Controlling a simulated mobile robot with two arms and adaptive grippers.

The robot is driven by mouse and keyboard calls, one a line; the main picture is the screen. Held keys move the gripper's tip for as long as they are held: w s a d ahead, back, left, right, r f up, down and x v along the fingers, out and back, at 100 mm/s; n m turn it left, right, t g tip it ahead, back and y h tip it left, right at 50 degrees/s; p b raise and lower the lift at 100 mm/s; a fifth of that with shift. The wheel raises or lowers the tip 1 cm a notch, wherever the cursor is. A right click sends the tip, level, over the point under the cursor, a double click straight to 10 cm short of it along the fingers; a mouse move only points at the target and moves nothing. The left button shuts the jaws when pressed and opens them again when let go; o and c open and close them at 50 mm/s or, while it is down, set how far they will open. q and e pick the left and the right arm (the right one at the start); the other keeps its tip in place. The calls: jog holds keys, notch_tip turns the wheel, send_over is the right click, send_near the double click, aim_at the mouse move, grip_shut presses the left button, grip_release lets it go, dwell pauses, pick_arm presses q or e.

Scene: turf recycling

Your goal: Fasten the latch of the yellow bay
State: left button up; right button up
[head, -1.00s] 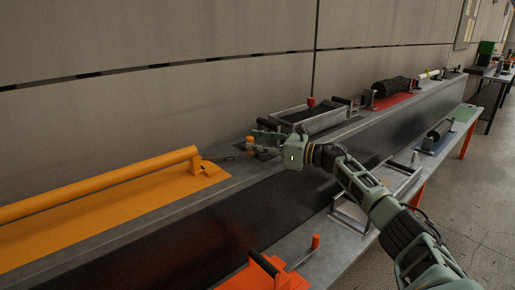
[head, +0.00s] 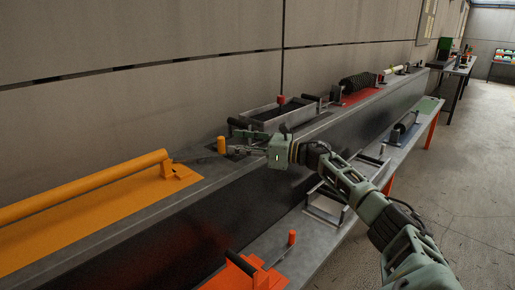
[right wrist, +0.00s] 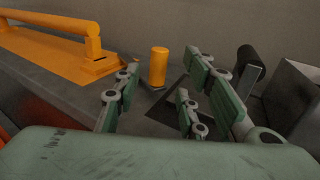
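The yellow bay (head: 70,225) is an orange-yellow plate on the long grey bench, with a yellow bar (head: 85,187) along it. Its upright yellow latch knob (head: 221,145) stands just past the plate's right end. The knob also shows in the right wrist view (right wrist: 159,66). A thin dark rod (head: 196,158) seems to run from the plate toward the knob. My right gripper (head: 235,139) is open, its fingers pointing left at the knob. In the right wrist view the knob appears between the spread fingers; contact is not clear. My left gripper is out of view.
A grey tray (head: 272,116) with a black handle and red knob (head: 281,99) stands close behind my right gripper. A red bay (head: 362,95) lies farther along. An orange plate (head: 245,275) with a black handle is on the lower front shelf.

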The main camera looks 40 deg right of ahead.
jog(key=v, duration=0.8)
jog(key=shift+c, duration=0.5)
